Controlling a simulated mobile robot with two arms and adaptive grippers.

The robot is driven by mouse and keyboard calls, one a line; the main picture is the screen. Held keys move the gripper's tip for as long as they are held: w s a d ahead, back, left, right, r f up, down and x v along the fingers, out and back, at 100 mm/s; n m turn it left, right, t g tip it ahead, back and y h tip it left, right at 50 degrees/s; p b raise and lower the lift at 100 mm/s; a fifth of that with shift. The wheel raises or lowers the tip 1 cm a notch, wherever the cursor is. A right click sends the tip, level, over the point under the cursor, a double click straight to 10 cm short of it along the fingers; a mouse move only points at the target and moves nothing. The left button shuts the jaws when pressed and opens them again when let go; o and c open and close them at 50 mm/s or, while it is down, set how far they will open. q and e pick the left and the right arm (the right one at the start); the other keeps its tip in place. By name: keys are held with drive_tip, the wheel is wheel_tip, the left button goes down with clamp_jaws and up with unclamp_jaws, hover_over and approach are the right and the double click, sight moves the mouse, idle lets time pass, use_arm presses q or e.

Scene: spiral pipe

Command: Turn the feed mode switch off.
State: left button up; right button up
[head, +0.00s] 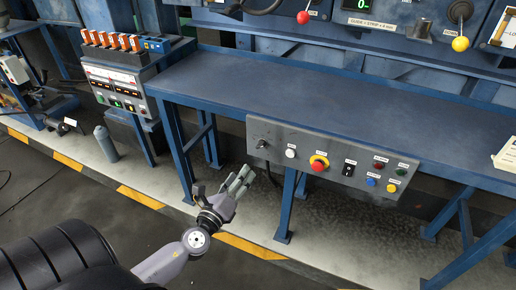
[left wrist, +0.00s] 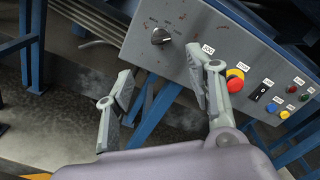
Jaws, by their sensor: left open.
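A grey control panel (head: 330,158) hangs on the front edge of the blue workbench. At its left end is a dark rotary selector knob (head: 262,144) with small labels around it, too small to read surely. In the left wrist view the knob (left wrist: 160,36) shows beyond the fingertips, its pointer handle lighter than its base. My left gripper (head: 241,180) is below and left of the panel, apart from it. In the left wrist view its two fingers (left wrist: 160,72) are spread with nothing between them. The right finger hides part of the panel near the white button. My right gripper is not seen.
The panel also carries a white button (head: 291,153), a red emergency stop (head: 318,165), a black rocker switch (head: 348,169) and several coloured buttons. Blue bench legs (head: 287,207) stand below it. A console (head: 118,90) stands at left. The floor before the bench is clear.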

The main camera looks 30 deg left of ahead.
sight(259, 147)
use_arm(q)
drive_tip(key=w, duration=0.4)
drive_tip(key=w+a+p, duration=0.1)
drive_tip(key=w, duration=0.6)
drive_tip(key=shift+w+a, duration=0.5)
drive_tip(key=shift+w, duration=0.45)
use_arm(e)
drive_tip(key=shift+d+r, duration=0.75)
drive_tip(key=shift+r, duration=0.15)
use_arm(q)
drive_tip(key=shift+c, duration=0.2)
drive_tip(key=c, duration=1.1)
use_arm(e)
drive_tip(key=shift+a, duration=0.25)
